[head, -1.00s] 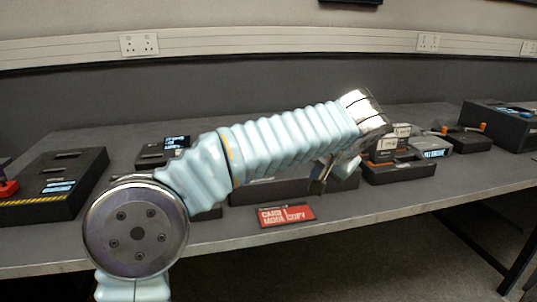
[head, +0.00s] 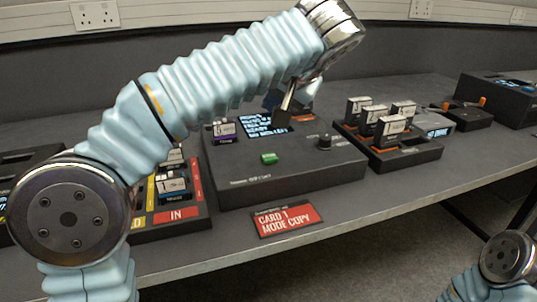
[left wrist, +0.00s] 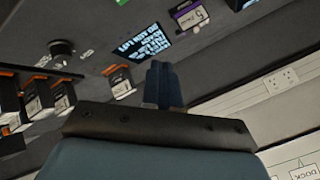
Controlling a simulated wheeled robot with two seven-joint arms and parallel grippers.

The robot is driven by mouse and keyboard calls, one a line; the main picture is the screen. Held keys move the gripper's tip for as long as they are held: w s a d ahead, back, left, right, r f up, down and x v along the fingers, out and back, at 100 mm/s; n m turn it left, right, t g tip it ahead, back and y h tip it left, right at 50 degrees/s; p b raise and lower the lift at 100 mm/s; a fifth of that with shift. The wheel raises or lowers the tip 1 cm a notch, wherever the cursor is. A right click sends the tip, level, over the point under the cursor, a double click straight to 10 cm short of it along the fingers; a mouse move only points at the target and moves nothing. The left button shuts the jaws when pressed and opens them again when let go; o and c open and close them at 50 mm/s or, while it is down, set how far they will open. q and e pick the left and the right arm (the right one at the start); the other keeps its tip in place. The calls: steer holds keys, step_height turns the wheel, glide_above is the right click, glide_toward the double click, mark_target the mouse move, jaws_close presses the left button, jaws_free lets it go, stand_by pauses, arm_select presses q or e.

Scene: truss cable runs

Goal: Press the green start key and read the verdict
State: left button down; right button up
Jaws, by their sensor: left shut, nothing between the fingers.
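The dark test box (head: 300,176) stands mid-table with a green key (head: 269,158) on its top. A screen (head: 258,124) behind the key is lit with pale text, too small to read. My left gripper (head: 283,116) is shut and empty at the screen's right edge in the head view, behind the key and apart from it. In the left wrist view the shut fingers (left wrist: 163,82) point toward the screen (left wrist: 147,42), whose text is upside down. The green key (left wrist: 121,3) shows only at the top edge there. My right gripper is out of view.
A black knob (head: 324,141) and a purple-labelled cartridge (head: 224,130) are on the box. A rack (head: 412,155) with several cartridges stands right, a coloured tray (head: 176,214) left. A red card reading "CARD 1 MODE COPY" (head: 287,219) lies in front.

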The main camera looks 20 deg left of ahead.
arm_select(q)
steer(key=b, duration=0.3)
glide_above(272, 158)
step_height(272, 158, down, 7)
steer(key=shift+f+b, duration=0.6)
steer(key=shift+f, duration=0.15)
stand_by(1.4)
steer(key=shift+f, duration=0.4)
steer(key=shift+f+b, duration=0.5)
steer(key=shift+b, duration=0.15)
stand_by(0.4)
steer(key=shift+r, duration=0.1)
steer(key=shift+r+p, duration=0.85)
steer(key=shift+p, duration=0.05)
